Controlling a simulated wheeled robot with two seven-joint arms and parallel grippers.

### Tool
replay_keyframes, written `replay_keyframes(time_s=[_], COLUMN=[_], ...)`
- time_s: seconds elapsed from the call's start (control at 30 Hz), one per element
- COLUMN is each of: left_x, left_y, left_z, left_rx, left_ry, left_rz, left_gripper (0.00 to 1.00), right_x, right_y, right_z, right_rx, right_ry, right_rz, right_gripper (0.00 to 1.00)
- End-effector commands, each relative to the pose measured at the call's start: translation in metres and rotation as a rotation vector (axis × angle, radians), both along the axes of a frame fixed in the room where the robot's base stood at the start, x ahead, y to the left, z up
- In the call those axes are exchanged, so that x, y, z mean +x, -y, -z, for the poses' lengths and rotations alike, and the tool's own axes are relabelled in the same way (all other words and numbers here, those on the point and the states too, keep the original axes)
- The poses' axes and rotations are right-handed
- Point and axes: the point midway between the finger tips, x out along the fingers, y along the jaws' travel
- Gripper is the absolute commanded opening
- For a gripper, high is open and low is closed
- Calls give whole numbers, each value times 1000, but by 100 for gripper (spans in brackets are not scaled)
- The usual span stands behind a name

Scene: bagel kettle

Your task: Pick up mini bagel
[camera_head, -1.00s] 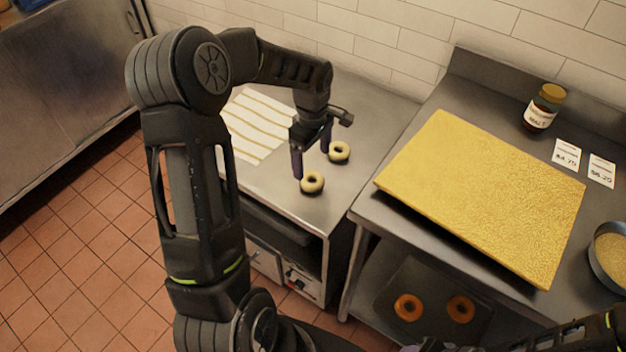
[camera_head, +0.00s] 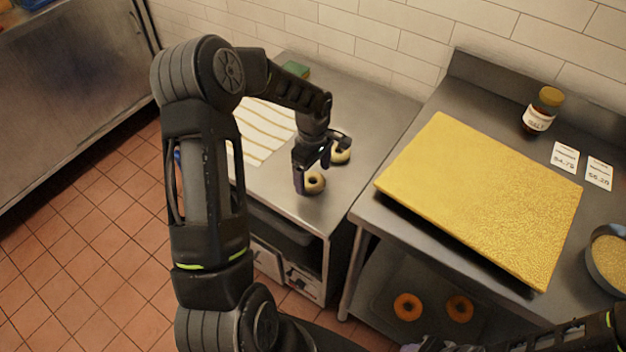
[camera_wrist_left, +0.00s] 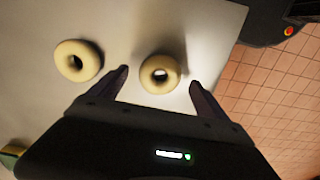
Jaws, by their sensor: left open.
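Two pale mini bagels lie on the steel counter (camera_head: 365,150). The front mini bagel (camera_head: 317,189) is near the counter's front edge; the back mini bagel (camera_head: 343,157) is farther back and right, partly hidden by my gripper. My left gripper (camera_head: 312,173) is open just over the front one. In the left wrist view, the front bagel (camera_wrist_left: 149,83) sits between the spread fingers (camera_wrist_left: 159,82), with a gap on each side. The other bagel (camera_wrist_left: 92,54) lies outside the left finger. My right gripper shows only partly, if at all, at the bottom edge.
A striped cloth (camera_head: 262,130) lies left of the bagels and a green item (camera_head: 296,69) behind. On the right counter are a large yellow board (camera_head: 480,195), a salt jar (camera_head: 540,112), price cards (camera_head: 565,157) and a bowl (camera_head: 596,270). Two brown bagels (camera_head: 407,307) lie on a lower shelf.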

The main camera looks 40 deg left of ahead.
Motion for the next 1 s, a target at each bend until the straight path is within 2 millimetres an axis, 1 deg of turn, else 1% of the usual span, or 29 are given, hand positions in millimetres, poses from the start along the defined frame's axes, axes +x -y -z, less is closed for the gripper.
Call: replay_keyframes(time_s=[0.1,0.2,0.73,0.77,1.0], left_x=[0,0,0,0,0], left_y=[0,0,0,0,0], left_z=[13,17,17,17,17], left_rx=[-1,1,1,1,1], left_ry=[-1,1,1,1,1], left_rz=[-1,0,0,0,0], left_gripper=[87,87,87,87,67], right_x=[0,0,0,0,0], right_y=[0,0,0,0,0], right_z=[-3,-3,-3,-3,-3], right_rx=[0,0,0,0,0], right_ry=[0,-1,0,-1,0], right_rz=[0,0,0,0,0], right_gripper=[36,36,36,36,36])
